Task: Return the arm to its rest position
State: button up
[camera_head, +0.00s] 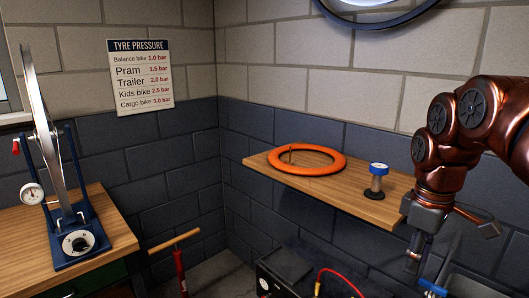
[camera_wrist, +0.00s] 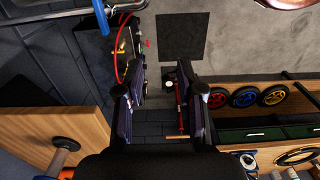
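My copper-coloured arm reaches in from the right in the head view, with my gripper (camera_head: 428,262) pointing down beside the right end of the wall shelf. The wrist view shows my gripper (camera_wrist: 162,100) with its two dark fingers well apart and nothing between them. Floor and wall show through the gap. The gripper appears apart from the shelf; the exact clearance cannot be told.
A wooden shelf (camera_head: 345,198) carries an orange ring (camera_head: 275,161) and a blue-topped stand (camera_head: 377,184). A workbench (camera_head: 112,232) with a wheel stand (camera_head: 70,215) is left. A red pump (camera_head: 178,270) and a compressor (camera_head: 285,270) stand below. Coloured wheels (camera_wrist: 244,97) hang at right.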

jog(key=s+a+f+m+p, duration=0.2)
jog(key=s+a+f+m, duration=0.2)
jog(key=s, duration=0.6)
jog(key=s+a+f+m+g+p, duration=0.1)
jog(key=s+a+f+m+p, duration=0.1)
jog(key=s+a+f+m, duration=0.2)
jog(key=s+a+f, duration=0.3)
jog(key=s, duration=0.4)
jog(key=shift+a+g, duration=0.3)
jog(key=shift+a, duration=0.05)
jog(key=shift+d, duration=0.1)
